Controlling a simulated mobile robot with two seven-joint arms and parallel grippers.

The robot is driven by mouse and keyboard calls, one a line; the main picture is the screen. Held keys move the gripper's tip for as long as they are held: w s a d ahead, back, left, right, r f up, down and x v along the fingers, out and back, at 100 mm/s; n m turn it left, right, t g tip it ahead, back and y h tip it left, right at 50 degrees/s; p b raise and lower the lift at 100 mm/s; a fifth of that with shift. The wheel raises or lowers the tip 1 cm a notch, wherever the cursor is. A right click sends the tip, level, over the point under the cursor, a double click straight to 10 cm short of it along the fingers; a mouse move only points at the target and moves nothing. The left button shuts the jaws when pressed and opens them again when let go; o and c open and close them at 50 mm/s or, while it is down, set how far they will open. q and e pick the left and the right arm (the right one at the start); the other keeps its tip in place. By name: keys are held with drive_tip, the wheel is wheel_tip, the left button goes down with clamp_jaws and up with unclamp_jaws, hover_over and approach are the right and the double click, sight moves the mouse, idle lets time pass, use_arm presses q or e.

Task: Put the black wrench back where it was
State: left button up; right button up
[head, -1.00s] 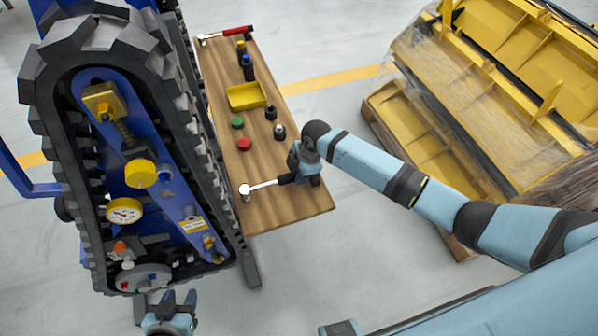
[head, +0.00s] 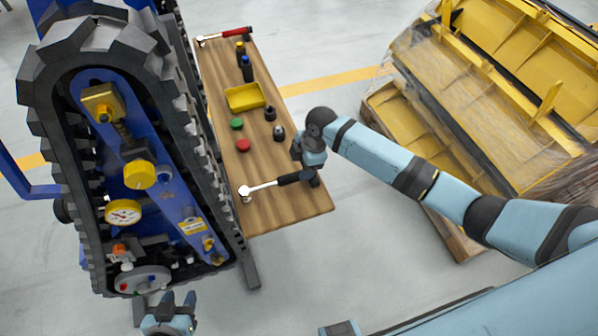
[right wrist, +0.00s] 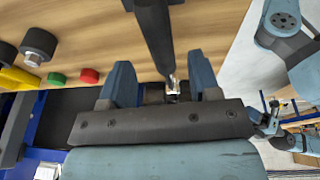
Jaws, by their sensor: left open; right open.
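The black-handled wrench (head: 278,183) with a silver head lies near the front end of the wooden bench, its head toward the tracked carrier. My left gripper (head: 172,303) is open and empty at the bottom left, below the front of the carrier and apart from the bench.
The bench (head: 290,214) also bears a yellow tray (head: 245,97), a red cap (head: 243,145), a green cap (head: 236,124), dark sockets (head: 278,133), bottles and a red-handled tool (head: 232,35). The tracked carrier (head: 80,130) stands close at left. Wrapped yellow parts (head: 440,120) lie right.

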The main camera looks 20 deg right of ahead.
drive_tip(key=v, duration=0.7)
drive_tip(key=s+a+f+m+t, duration=0.1)
drive_tip(key=s+f+m, duration=0.1)
drive_tip(key=s+f, duration=0.1)
drive_tip(key=s+a+f+m+t+y, duration=0.1)
drive_tip(key=s+a+f+m+t, duration=0.1)
drive_tip(key=s+f, duration=0.1)
drive_tip(key=s+a+f+m+t+y, duration=0.1)
drive_tip(key=s+a+f+m, duration=0.1)
drive_tip(key=s+f+m, duration=0.1)
drive_tip(key=shift+s+t, duration=0.3)
drive_tip(key=shift+s, duration=0.1)
drive_tip(key=s+d+m+t, duration=0.2)
drive_tip(key=s+m+t, duration=0.1)
drive_tip(key=s, duration=0.4)
drive_tip(key=s+d+f+m+t+h, duration=0.1)
drive_tip(key=s+d+m+t, duration=0.1)
drive_tip(key=s+m, duration=0.3)
drive_tip(key=shift+s+d+f+t+h, duration=0.3)
drive_tip(key=shift+s+d+t, duration=0.15)
drive_tip(key=shift+s, duration=0.7)
wheel_tip(320, 180, up, 3)
drive_tip(key=p, duration=0.2)
drive_tip(key=shift+d+p, duration=0.15)
drive_tip(key=shift+p, duration=0.25)
